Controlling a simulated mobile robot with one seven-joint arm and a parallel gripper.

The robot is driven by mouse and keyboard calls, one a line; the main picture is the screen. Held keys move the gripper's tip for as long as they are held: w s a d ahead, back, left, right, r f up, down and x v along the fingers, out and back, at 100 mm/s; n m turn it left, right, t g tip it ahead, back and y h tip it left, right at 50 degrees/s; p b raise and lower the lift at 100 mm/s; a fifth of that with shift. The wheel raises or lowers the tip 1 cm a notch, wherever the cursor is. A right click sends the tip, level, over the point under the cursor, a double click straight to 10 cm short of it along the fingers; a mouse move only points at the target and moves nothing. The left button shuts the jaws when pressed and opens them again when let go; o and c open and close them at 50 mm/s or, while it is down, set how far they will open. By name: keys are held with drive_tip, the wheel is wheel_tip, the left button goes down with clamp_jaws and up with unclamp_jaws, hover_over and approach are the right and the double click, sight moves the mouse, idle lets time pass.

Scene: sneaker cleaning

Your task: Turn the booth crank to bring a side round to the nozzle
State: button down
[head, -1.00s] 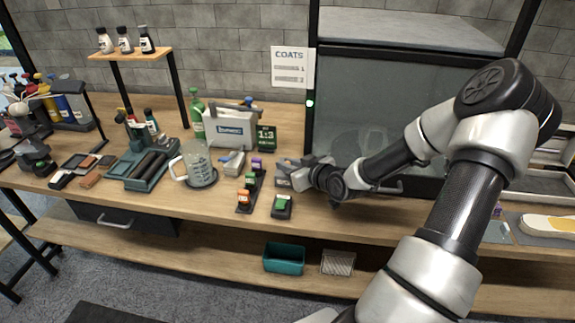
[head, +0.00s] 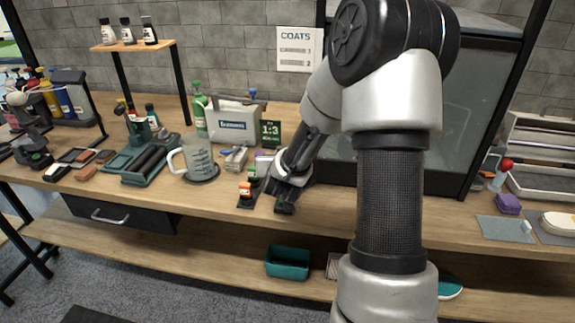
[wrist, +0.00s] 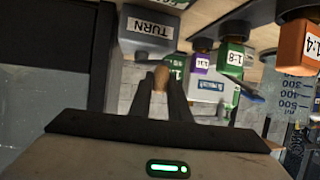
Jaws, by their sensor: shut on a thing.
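My gripper (head: 279,190) is low over the bench, left of the booth. In the wrist view its two dark fingers (wrist: 162,88) are shut on a small brown knob, the crank handle (wrist: 162,76). A grey block marked TURN (wrist: 150,32) is just beyond the fingertips. The crank's arm and its joint to the block cannot be made out. The dark glass booth (head: 480,110) stands at the back right, partly hidden by my arm. The nozzle and any shoe inside the booth cannot be made out.
A clear jug (head: 199,158) stands further left. A purple sponge (head: 508,203) and a pale shoe (head: 559,222) are at the right. A teal bin (head: 288,262) is on the lower shelf.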

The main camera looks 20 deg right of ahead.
drive_tip(key=shift+w+d+m+g+h+p, duration=0.1)
drive_tip(key=shift+w+m+g+h+p, duration=0.7)
drive_tip(key=shift+m+g+h+p, duration=0.75)
drive_tip(key=shift+w+d+m+g+h+p, duration=0.1)
drive_tip(key=shift+w+m+g+h+p, duration=0.95)
drive_tip(key=shift+m+g, duration=0.95)
drive_tip(key=shift+w+m+g+h+p, duration=0.55)
drive_tip(key=shift+m+g+h+p, duration=0.9)
drive_tip(key=shift+m+p, duration=0.5)
drive_tip(key=shift+d, duration=0.1)
drive_tip(key=c, duration=1.9)
unclamp_jaws()
drive_tip(key=v, duration=1.7)
drive_tip(key=shift+w+r, duration=0.1)
drive_tip(key=shift+r, duration=0.15)
